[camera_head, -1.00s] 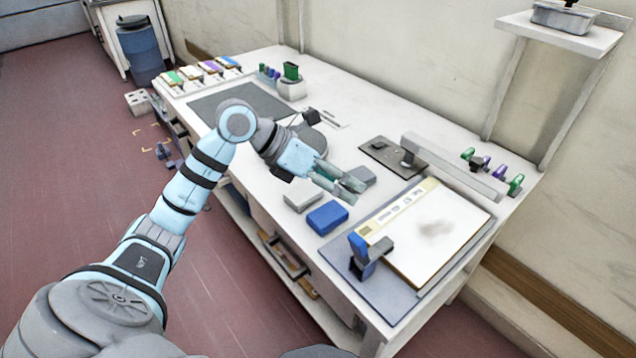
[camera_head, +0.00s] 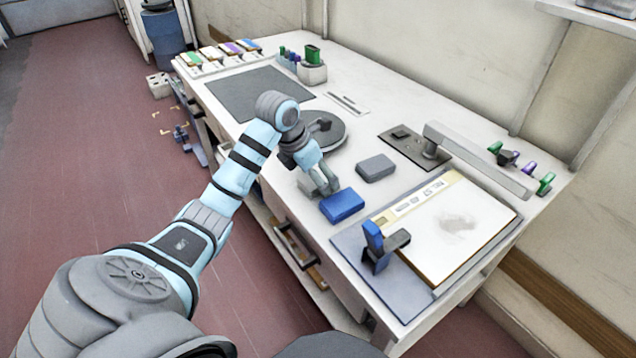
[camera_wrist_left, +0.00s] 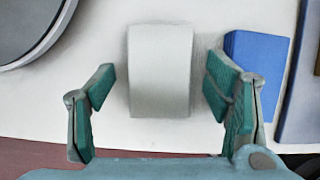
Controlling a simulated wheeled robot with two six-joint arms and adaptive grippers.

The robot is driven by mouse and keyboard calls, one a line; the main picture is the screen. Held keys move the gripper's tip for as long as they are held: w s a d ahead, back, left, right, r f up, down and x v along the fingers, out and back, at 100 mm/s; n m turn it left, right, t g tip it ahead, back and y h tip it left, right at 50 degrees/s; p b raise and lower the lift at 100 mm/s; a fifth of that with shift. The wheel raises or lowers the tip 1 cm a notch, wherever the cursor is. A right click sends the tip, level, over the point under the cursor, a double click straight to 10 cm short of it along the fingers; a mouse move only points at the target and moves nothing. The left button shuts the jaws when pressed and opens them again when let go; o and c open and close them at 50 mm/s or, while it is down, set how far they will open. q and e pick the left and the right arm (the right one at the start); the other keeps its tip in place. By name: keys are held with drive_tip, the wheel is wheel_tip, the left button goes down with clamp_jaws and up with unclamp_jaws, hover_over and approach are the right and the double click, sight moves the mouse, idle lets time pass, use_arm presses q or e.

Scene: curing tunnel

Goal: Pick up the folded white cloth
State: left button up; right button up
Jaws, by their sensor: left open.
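The folded white cloth (camera_wrist_left: 160,70) lies flat on the white bench, seen in the left wrist view as a pale grey-white block. My left gripper (camera_wrist_left: 160,88) is open, with one green-padded finger on each side of the cloth and a gap on both sides. In the head view my left gripper (camera_head: 321,186) points down at the bench and hides most of the cloth. The blue folded cloth or block (camera_head: 342,206) lies just right of it, close to the right finger in the wrist view (camera_wrist_left: 258,65). My right gripper is not in view.
A grey block (camera_head: 376,167) lies behind the blue one. A round dark plate (camera_head: 330,135) stands behind my gripper. A board with a white sheet (camera_head: 450,225) and a blue-and-grey tool (camera_head: 378,245) are to the right. The bench's front edge is close.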

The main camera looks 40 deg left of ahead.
use_arm(q)
drive_tip(key=c, duration=1.1)
use_arm(e)
drive_tip(key=shift+d, duration=0.1)
use_arm(q)
drive_tip(key=shift+r, duration=0.1)
wheel_tip(320, 180, up, 8)
drive_tip(key=shift+w+f+p, duration=0.1)
drive_tip(key=shift+f+p, duration=0.1)
drive_tip(key=shift+p, duration=0.65)
wheel_tip(320, 180, up, 12)
drive_tip(key=p, duration=1.1)
drive_tip(key=shift+r, duration=0.2)
use_arm(e)
wheel_tip(320, 180, up, 13)
drive_tip(key=shift+f, duration=0.15)
use_arm(q)
drive_tip(key=o, duration=0.3)
drive_tip(key=c, duration=0.3)
use_arm(e)
drive_tip(key=shift+c, duration=0.4)
